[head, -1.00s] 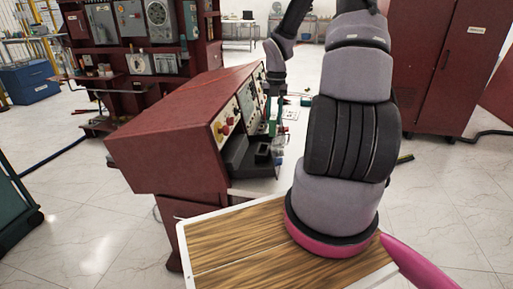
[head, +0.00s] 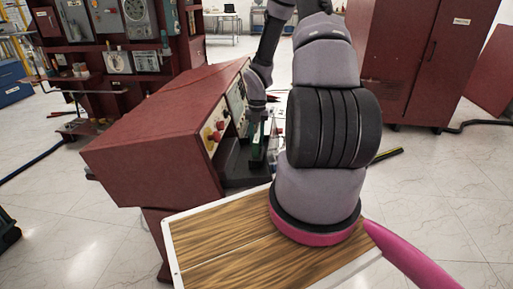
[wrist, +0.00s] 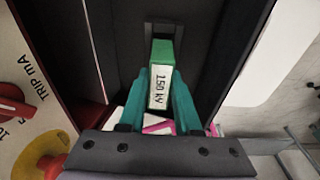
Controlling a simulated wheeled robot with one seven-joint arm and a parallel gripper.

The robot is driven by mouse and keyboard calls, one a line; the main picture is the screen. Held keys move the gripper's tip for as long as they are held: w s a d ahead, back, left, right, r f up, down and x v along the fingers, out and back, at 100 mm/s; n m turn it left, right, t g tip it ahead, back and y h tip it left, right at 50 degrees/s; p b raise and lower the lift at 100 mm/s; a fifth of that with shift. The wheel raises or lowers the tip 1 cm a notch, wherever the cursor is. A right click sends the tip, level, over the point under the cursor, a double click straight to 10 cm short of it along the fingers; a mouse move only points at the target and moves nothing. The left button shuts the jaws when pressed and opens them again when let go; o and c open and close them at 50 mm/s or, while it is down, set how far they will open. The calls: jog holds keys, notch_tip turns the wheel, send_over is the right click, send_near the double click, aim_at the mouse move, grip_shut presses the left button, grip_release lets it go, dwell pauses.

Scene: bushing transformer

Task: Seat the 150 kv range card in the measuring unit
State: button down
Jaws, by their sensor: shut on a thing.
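The 150 kV range card (wrist: 160,82) has a green end and a white label reading "150 KV". My gripper (wrist: 160,104), with teal fingers, is shut on it, one finger on each side. The card's far green end is at a dark slot (wrist: 161,30) in the black bay of the measuring unit (wrist: 118,42); I cannot tell whether it has entered. In the head view, my gripper (head: 257,131) is small at the open front of the unit's dark bay (head: 236,163), and my arm covers part of that area.
A red console (head: 145,130) stands around the bay. Its panel carries a red knob (wrist: 14,104) and a yellow-and-red button (wrist: 50,160) left of my gripper. A red cabinet (head: 425,60) stands behind at right. Open floor lies right of my arm.

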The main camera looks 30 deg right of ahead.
notch_tip(320, 180, down, 4)
jog(key=shift+s+r, duration=0.15)
jog(key=c, duration=0.8)
grip_release()
jog(key=shift+o, duration=1)
jog(key=shift+r, duration=0.1)
